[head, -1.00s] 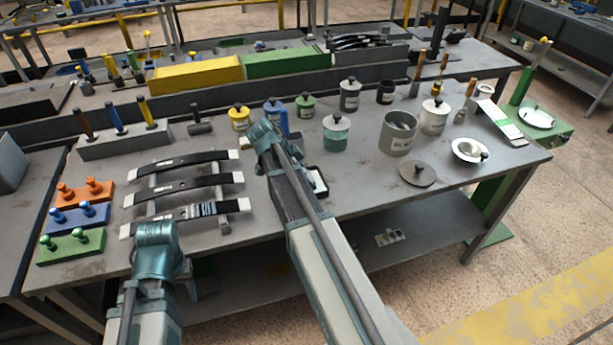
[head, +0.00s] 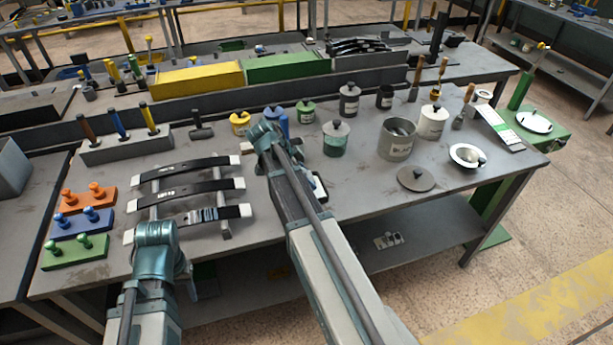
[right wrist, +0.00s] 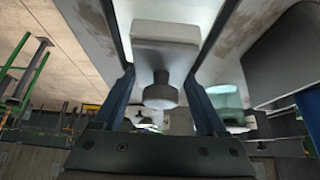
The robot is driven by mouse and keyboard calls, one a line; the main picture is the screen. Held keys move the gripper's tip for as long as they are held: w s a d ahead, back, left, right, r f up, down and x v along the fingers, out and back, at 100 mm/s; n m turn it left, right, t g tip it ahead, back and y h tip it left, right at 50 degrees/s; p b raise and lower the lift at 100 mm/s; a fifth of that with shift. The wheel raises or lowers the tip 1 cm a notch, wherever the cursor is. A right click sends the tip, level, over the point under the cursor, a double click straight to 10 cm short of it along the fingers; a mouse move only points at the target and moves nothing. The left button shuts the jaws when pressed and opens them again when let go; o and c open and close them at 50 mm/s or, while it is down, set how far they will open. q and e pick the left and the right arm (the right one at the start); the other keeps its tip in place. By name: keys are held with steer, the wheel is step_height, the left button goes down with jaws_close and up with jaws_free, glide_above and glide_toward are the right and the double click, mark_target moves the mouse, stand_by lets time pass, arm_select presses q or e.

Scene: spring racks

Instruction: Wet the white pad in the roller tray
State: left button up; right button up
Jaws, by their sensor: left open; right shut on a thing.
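In the right wrist view, the white pad (right wrist: 165,38), a pale block with a round knob, is between the fingers of my right gripper (right wrist: 165,85), which is shut on it. In the head view my right wrist (head: 265,135) is over the middle of the bench and its fingers are hidden. A small dark and white thing (head: 320,187) shows just right of my right arm, mostly covered; I cannot tell whether it is the roller tray. My left gripper (head: 155,240) is open at the bench's front left, its fingers mostly hidden by its wrist.
Leaf springs with white ends lie on a rack (head: 188,190) beside my left gripper. A flat grey lid (head: 416,179) lies near the front. Bench around it is clear.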

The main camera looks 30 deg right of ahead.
steer(key=shift+r+p, duration=2.05)
steer(key=shift+f, duration=0.1)
